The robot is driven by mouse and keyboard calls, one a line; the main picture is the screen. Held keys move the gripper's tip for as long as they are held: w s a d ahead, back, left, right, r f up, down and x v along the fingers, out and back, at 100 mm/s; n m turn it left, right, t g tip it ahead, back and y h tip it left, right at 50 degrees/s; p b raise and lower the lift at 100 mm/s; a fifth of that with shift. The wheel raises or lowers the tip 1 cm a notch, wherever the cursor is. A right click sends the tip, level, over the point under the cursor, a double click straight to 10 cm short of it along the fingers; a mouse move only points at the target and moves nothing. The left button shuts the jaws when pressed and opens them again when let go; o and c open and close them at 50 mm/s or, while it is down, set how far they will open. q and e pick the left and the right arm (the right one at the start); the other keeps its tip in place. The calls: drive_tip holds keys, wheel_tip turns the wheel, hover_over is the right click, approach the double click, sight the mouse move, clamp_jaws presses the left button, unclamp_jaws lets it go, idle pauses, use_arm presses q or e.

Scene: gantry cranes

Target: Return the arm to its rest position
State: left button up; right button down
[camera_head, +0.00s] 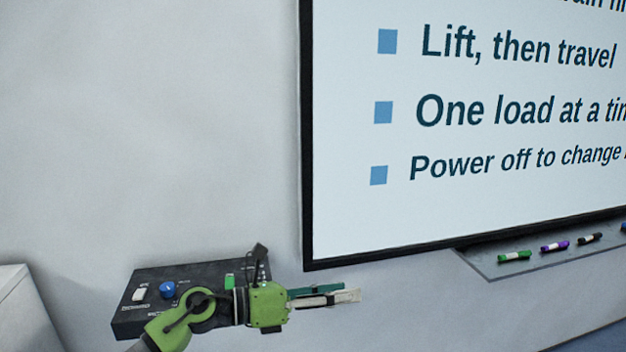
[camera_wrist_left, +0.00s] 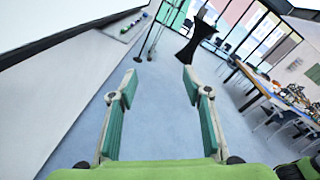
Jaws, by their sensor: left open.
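My left gripper (camera_head: 330,296) is green with grey-white fingers and comes in from the lower left in the head view. It is in front of a black control box (camera_head: 143,291) on the wall and points right. In the left wrist view its two fingers (camera_wrist_left: 156,118) stand wide apart with nothing between them. The box has a white switch (camera_head: 139,293), a blue knob (camera_head: 168,289) and a green part (camera_head: 230,281); my gripper and arm hide some of its front. I cannot tell whether the gripper touches the box. My right gripper does not show.
A whiteboard (camera_head: 480,210) with printed lines hangs at the right, above a tray (camera_head: 490,268) with several markers. A white cabinet edge (camera_head: 25,315) is at lower left. The left wrist view shows open blue floor (camera_wrist_left: 150,90), a black stand (camera_wrist_left: 197,40) and a cluttered table (camera_wrist_left: 265,85).

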use_arm(q)
drive_tip(key=w+a+r+n+t+y, duration=0.15)
drive_tip(key=a+n+t+y, duration=0.7)
drive_tip(key=n, duration=1.35)
drive_tip(key=s+a+f+n+y, duration=0.4)
drive_tip(key=a+f+n, duration=0.3)
drive_tip(key=f, duration=0.2)
drive_tip(key=s+a+f+n+y, duration=0.45)
drive_tip(key=a+f+n, duration=0.25)
drive_tip(key=f, duration=0.2)
drive_tip(key=s+a+f+n+g, duration=0.1)
drive_tip(key=s+f+n+g, duration=0.2)
drive_tip(key=s, duration=0.6)
drive_tip(key=s+a+f+n+g+h, duration=0.15)
drive_tip(key=s+f+g, duration=0.3)
drive_tip(key=s, duration=0.45)
drive_tip(key=s+f+n+g+y, duration=0.1)
drive_tip(key=s+f+n+g, duration=0.15)
drive_tip(key=s+f, duration=0.45)
drive_tip(key=s+f+g, duration=0.1)
drive_tip(key=s+f, duration=0.2)
drive_tip(key=f, duration=2.3)
drive_tip(key=s+a+f+g, duration=0.1)
drive_tip(key=s+a+f, duration=0.2)
drive_tip(key=s+f, duration=1.2)
drive_tip(key=shift+s+a+f+m+b, duration=0.2)
drive_tip(key=shift+s+m+b, duration=0.15)
drive_tip(key=shift+s, duration=0.65)
